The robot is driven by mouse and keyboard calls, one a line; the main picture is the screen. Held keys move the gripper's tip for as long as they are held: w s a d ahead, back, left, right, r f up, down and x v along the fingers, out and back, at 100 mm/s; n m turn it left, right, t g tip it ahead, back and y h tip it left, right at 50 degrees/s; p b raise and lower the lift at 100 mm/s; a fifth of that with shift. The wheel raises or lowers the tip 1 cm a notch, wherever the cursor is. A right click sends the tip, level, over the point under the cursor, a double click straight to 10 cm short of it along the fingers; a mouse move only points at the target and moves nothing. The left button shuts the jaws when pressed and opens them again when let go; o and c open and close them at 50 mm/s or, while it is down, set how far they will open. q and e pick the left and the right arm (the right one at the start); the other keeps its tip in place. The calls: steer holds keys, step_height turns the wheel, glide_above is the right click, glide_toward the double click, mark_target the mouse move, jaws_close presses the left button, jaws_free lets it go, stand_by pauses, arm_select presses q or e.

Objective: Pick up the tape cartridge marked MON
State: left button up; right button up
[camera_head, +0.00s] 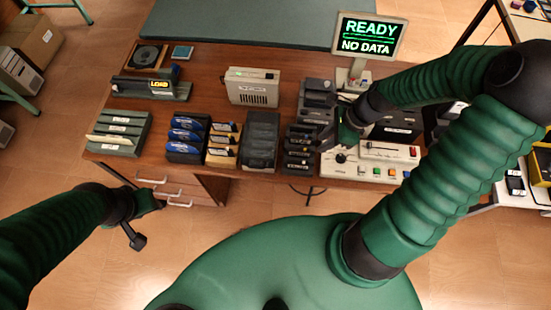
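Several racks of cartridges stand along the desk's front: a green rack (118,130), one with blue cartridges (187,135), one with tan-edged cartridges (222,145), a dark grey rack (261,142) and a black rack (301,145). The labels are too small to read, so I cannot tell which cartridge is marked MON. My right gripper (331,138) is over the desk beside the black rack, partly hidden by its own wrist; its opening and any contact are unclear.
A monitor (369,38) reading READY, NO DATA stands at the back right. A beige box (252,88) is at the middle back, a LOAD device (150,87) at the left. A control panel (360,168) lies near my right gripper. Bare desk shows left of the beige box.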

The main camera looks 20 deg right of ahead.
steer(key=b, duration=0.2)
glide_above(298, 162)
steer(key=s+d, duration=0.1)
steer(key=d, duration=0.1)
step_height(298, 162, down, 10)
steer(key=shift+r, duration=0.1)
steer(key=shift+w+a+f, duration=0.1)
steer(key=shift+a+f, duration=0.05)
steer(key=shift+f, duration=0.3)
steer(key=p+x, duration=0.1)
steer(key=x, duration=0.3)
steer(key=shift+a+f, duration=0.2)
steer(key=shift+f, duration=0.15)
steer(key=shift+w+f, duration=0.1)
steer(key=shift+f, duration=0.15)
steer(key=shift+r, duration=0.1)
jaws_close()
